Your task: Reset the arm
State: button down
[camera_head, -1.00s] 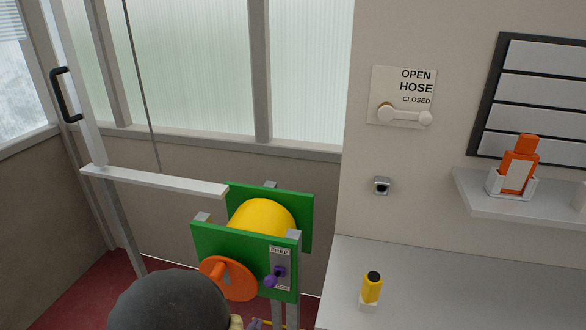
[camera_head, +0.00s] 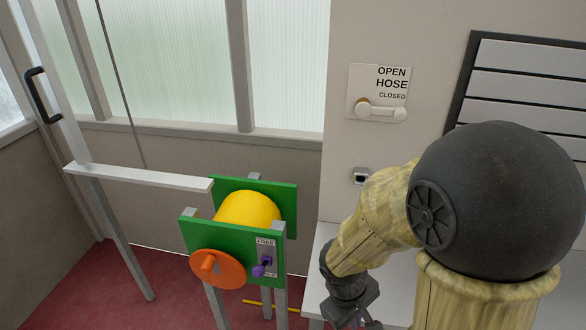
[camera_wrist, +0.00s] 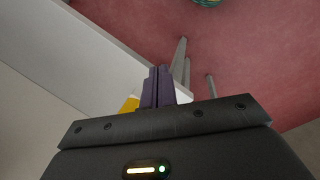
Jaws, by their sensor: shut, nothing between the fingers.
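My arm stands bent at the right of the head view, with its large dark round joint in front of the wall. My gripper (camera_head: 368,325) hangs at the bottom edge of the head view, partly cut off, in front of the grey counter (camera_head: 322,240). In the wrist view my gripper's two dark purple fingers (camera_wrist: 158,72) lie together, with nothing between them. A bit of yellow (camera_wrist: 130,104) shows just left of the fingers; I cannot tell what it is.
A green stand with a yellow drum (camera_head: 248,208), orange crank (camera_head: 217,268) and purple lever (camera_head: 262,266) is left of my arm. A hose switch (camera_head: 380,110) is on the wall. Red floor (camera_head: 120,285) is open at lower left.

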notch_tip(320, 180, up, 6)
jog(key=w+d+m+t+y+p, duration=0.1)
jog(key=w+d+m+t+y, duration=0.1)
jog(key=m, duration=0.5)
jog(key=shift+d+f+y, duration=0.15)
jog(key=shift+d+y, duration=0.15)
jog(key=shift+d, duration=0.1)
dwell(0.4)
